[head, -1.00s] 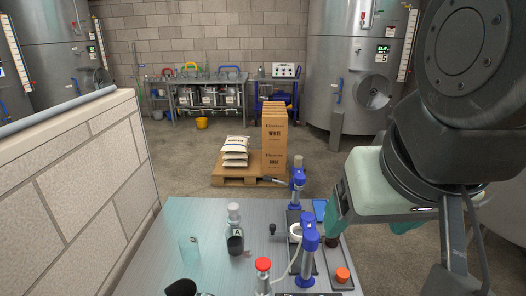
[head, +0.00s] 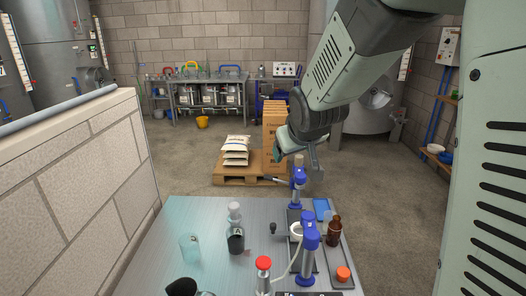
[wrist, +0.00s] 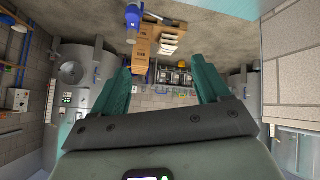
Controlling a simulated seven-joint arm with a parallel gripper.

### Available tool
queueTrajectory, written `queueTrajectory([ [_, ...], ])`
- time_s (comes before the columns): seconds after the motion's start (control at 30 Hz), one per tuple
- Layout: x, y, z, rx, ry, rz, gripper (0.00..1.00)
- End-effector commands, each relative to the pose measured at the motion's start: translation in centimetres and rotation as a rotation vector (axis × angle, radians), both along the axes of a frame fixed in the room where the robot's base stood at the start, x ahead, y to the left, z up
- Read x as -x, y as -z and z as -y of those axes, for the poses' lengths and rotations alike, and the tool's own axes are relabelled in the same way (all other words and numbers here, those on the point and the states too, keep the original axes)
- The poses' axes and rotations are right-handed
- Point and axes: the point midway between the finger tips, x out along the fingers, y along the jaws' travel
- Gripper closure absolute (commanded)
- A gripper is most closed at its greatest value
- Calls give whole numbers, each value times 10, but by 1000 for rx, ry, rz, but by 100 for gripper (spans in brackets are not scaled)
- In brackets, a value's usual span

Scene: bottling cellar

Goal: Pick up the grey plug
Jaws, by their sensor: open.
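A small dark grey knob-shaped piece (head: 273,229), which may be the grey plug, is on the steel table (head: 160,262), left of the blue stand. I cannot tell for certain that it is the plug. My gripper (wrist: 161,69) is open and empty in the wrist view, its two teal fingers wide apart. In the head view it is above the table's far end, well away from the grey piece, and its fingers are mostly hidden behind my wrist. The grey piece is not visible in the wrist view.
Blue stands (head: 308,240) rise on the table's right, beside a brown bottle (head: 334,230) and an orange cap (head: 343,274). A dark bottle (head: 235,240), a clear glass (head: 189,246) and a red-capped bottle (head: 263,266) stand left of them. A block wall (head: 75,190) borders the left.

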Motion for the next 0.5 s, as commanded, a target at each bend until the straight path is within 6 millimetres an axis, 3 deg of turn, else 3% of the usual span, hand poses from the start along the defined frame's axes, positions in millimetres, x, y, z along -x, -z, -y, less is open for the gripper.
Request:
queueTrajectory([
  [0.03, -21, 23, -10, -8, -35, 7, 24],
  [0.2, -77, 92, -45, -67, -152, 79, 24],
  [0.33, -104, 152, -74, -137, -231, 131, 24],
  [0.5, -119, 231, -109, -253, -307, 203, 24],
])
